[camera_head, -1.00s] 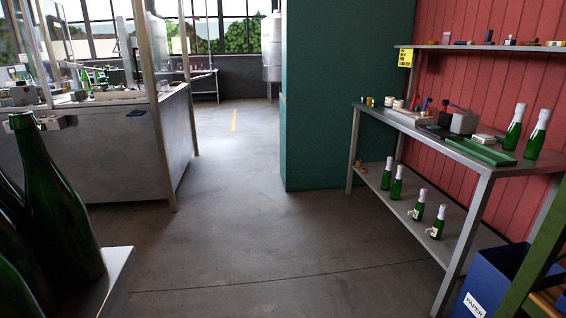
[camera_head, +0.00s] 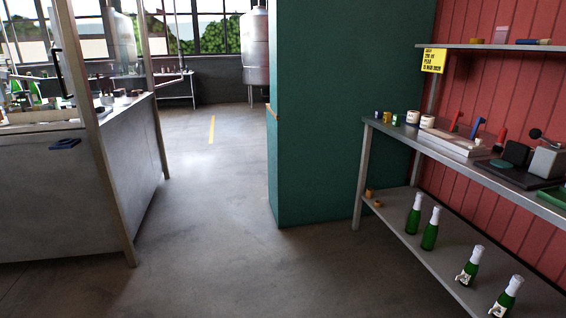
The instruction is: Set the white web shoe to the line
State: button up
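I cannot make out a white web shoe for certain in the head view. A machine enclosure with a metal base (camera_head: 75,190) and upright posts stands at the left, with small parts and green bottles on its top, too small to tell apart. A steel workbench (camera_head: 497,181) stands at the right against a red wall, with white round pieces (camera_head: 427,121), red-handled tools (camera_head: 475,127) and a dark device on it. My gripper does not show in this view.
A dark green pillar (camera_head: 345,110) stands between the machine and the bench. Several green bottles (camera_head: 430,230) stand on the bench's lower shelf. Open concrete floor (camera_head: 200,240) runs between machine and pillar. A yellow sign (camera_head: 433,60) hangs at the upper shelf. A steel tank (camera_head: 255,50) is at the back.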

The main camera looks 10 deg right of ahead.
aim_at(478, 140)
jog(key=i+z, duration=0.35)
jog(key=i, duration=0.15)
jog(key=i+j+z, duration=0.15)
jog(key=i+z, duration=0.2)
jog(key=i, duration=0.15)
jog(key=i+j+z, duration=0.25)
jog(key=i+z, duration=0.15)
jog(key=i+j+z, duration=0.35)
jog(key=i+j, duration=0.1)
jog(key=i, duration=0.05)
